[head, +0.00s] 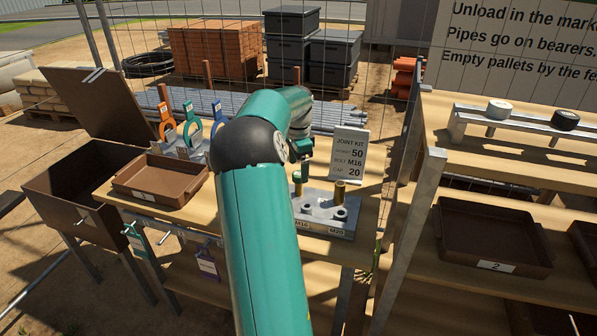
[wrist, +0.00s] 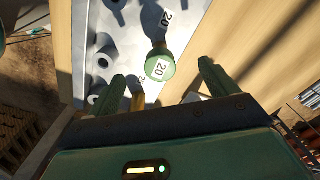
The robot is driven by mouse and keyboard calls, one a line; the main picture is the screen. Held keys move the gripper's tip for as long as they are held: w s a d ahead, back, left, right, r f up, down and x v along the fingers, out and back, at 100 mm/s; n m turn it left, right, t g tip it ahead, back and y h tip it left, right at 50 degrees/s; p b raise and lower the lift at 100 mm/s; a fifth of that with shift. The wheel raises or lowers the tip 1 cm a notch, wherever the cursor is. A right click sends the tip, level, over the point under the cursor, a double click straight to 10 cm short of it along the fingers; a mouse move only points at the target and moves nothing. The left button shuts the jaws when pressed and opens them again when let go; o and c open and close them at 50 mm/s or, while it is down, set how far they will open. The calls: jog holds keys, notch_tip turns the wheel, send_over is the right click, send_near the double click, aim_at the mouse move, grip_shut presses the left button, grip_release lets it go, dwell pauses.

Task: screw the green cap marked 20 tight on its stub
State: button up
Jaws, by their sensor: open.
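The green cap marked 20 (wrist: 160,66) shows in the wrist view, between and ahead of the two fingers of my gripper (wrist: 164,72). The fingers are spread, with a gap to the cap on each side. The cap stands in front of a pale metal plate (wrist: 125,45) that bears another 20 mark. The cap covers what is beneath it, so I cannot tell how it sits on its stub. In the head view my gripper (head: 301,150) is above the grey fixture block (head: 322,226), partly hidden by my arm.
A brown tray (head: 127,193) lies to the left, beside colored tools (head: 191,127). A metal post (head: 413,230) rises to the right, before a tray marked 2 (head: 495,267).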

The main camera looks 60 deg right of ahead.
notch_tip(320, 180, up, 9)
dwell(0.6)
notch_tip(320, 180, up, 14)
send_over(299, 174)
jog(key=shift+w+d+f, duration=0.1)
jog(key=shift+f, duration=0.05)
dwell(0.5)
